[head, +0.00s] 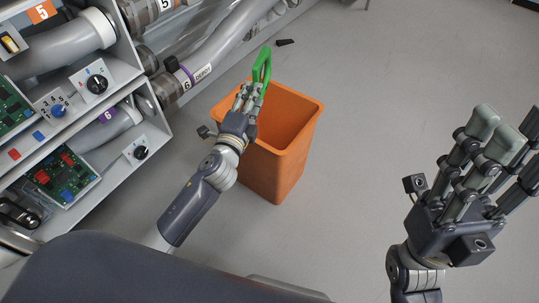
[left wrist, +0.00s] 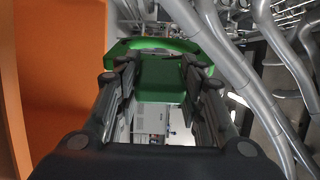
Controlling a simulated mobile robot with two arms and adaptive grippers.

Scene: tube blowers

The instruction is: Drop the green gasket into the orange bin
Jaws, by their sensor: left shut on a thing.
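The green gasket (head: 262,66) is a looped green piece held in my left gripper (head: 250,98). In the left wrist view the green gasket (left wrist: 165,75) lies between the fingers, which are shut on it. The orange bin (head: 285,165) stands on the floor, open at the top. In the head view my left gripper and the gasket overlap the bin's far left rim; their height above it is hard to tell. In the left wrist view the bin's orange wall (left wrist: 60,60) fills the left side. My right gripper (head: 497,140) is open and empty at the right.
At the left is a shelf unit (head: 155,120) with grey pipes, knobs and circuit boards. A pipe (head: 210,65) with a purple band runs close behind the bin. A small dark piece (head: 285,42) lies on the floor. The grey floor (head: 400,80) to the right is clear.

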